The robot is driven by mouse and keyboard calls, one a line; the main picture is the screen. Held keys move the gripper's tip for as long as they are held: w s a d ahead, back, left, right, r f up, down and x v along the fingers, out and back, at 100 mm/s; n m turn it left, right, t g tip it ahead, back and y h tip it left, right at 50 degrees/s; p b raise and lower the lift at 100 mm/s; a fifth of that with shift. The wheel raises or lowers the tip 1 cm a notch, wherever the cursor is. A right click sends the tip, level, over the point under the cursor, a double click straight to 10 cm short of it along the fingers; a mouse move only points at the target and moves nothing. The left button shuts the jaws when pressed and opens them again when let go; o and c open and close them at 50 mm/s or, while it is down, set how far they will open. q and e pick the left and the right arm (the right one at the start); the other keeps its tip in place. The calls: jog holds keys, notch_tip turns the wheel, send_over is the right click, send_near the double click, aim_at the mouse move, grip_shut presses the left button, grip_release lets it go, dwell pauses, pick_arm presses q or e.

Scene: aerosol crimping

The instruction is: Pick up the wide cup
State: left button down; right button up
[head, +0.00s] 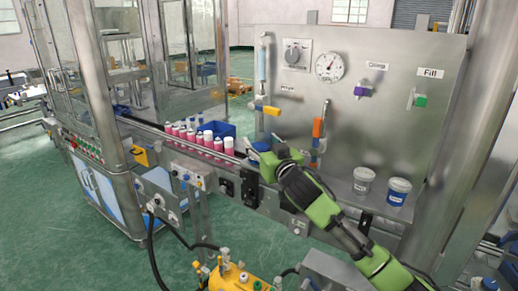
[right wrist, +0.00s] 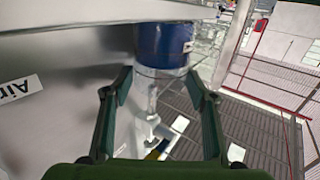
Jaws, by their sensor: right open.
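Two cups stand side by side on the steel ledge at the right of the head view: a pale grey-white cup (head: 363,181) and a white cup with a blue band (head: 398,192). I cannot tell for sure which is the wide cup. My right gripper (head: 265,160) is well to the left of both, in front of the panel. A blue cylindrical thing (right wrist: 163,44) lies beyond the fingertips, apparently not gripped. My left gripper is not in view.
A steel panel (head: 355,120) with a gauge (head: 330,67) and coloured valves rises behind the ledge. Pink cans (head: 200,137) and a blue bin (head: 217,130) stand on the conveyor to the left. A yellow machine (head: 232,277) is low in front.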

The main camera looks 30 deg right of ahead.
jog(key=shift+s+r, duration=0.1)
jog(key=c, duration=0.9)
